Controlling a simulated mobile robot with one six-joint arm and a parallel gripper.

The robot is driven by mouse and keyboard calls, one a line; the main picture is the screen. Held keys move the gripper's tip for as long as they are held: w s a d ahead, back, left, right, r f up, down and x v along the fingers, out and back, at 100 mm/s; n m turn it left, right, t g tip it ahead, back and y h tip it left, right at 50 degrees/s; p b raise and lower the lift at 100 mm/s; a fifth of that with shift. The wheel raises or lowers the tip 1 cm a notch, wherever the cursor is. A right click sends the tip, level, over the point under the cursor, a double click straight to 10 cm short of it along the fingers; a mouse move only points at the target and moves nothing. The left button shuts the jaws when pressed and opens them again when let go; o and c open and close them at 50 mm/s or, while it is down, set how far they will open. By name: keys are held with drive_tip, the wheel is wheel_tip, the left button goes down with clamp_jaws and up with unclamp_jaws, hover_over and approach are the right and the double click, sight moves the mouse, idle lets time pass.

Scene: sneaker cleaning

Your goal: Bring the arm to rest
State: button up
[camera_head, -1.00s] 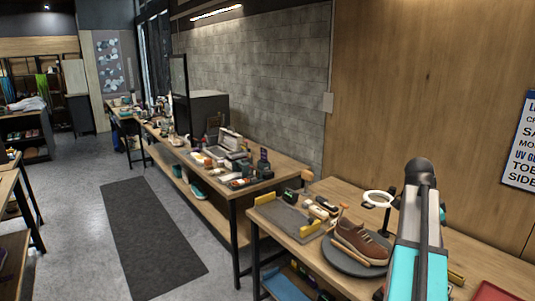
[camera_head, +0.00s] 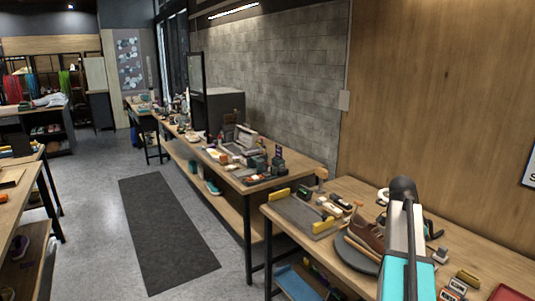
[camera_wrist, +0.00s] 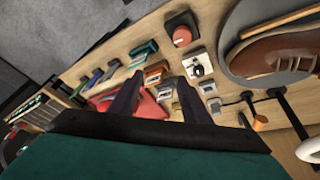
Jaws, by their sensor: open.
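My gripper (camera_wrist: 156,90) is open in the wrist view, its two dark fingers apart with nothing held between them. It is above the right-hand workbench, over a row of small items and a red tray (camera_wrist: 148,106). In the head view my arm rises at the lower right, and the gripper itself cannot be made out. A brown sneaker (camera_head: 366,233) sits on a round grey turntable (camera_head: 351,252), partly hidden behind my arm. The sneaker also shows at the upper right of the wrist view (camera_wrist: 272,56), apart from my fingers.
A red button on a dark base (camera_wrist: 182,35) and several small boxes lie near my fingers. A grey tray with yellow ends (camera_head: 302,215) lies at the workbench's left. A cluttered bench runs along the wall. A dark floor mat (camera_head: 165,230) lies in a clear aisle.

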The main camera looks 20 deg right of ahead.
drive_tip(key=a+f+n+g+b, duration=0.1)
drive_tip(key=a+f+n+b, duration=0.1)
drive_tip(key=a+f, duration=0.8)
drive_tip(key=a+f+n+g+y+b, duration=0.1)
drive_tip(key=a+f+n, duration=0.1)
drive_tip(key=a+f, duration=0.8)
drive_tip(key=a+f+n+g+b, duration=0.15)
drive_tip(key=a+f, duration=0.45)
drive_tip(key=f, duration=0.8)
drive_tip(key=s+a+f+n+y+b, duration=0.1)
drive_tip(key=s+a+f+n, duration=0.7)
drive_tip(key=s+a+f, duration=0.2)
drive_tip(key=s+a+f+n+y+b, duration=0.1)
drive_tip(key=s+a+f+n+b, duration=0.1)
drive_tip(key=s+a+f+n, duration=0.6)
drive_tip(key=s+a+f, duration=0.3)
drive_tip(key=f, duration=0.4)
drive_tip(key=shift+a+f+n+b, duration=0.15)
drive_tip(key=shift+a+n+b, duration=0.15)
drive_tip(key=shift+a+n, duration=0.05)
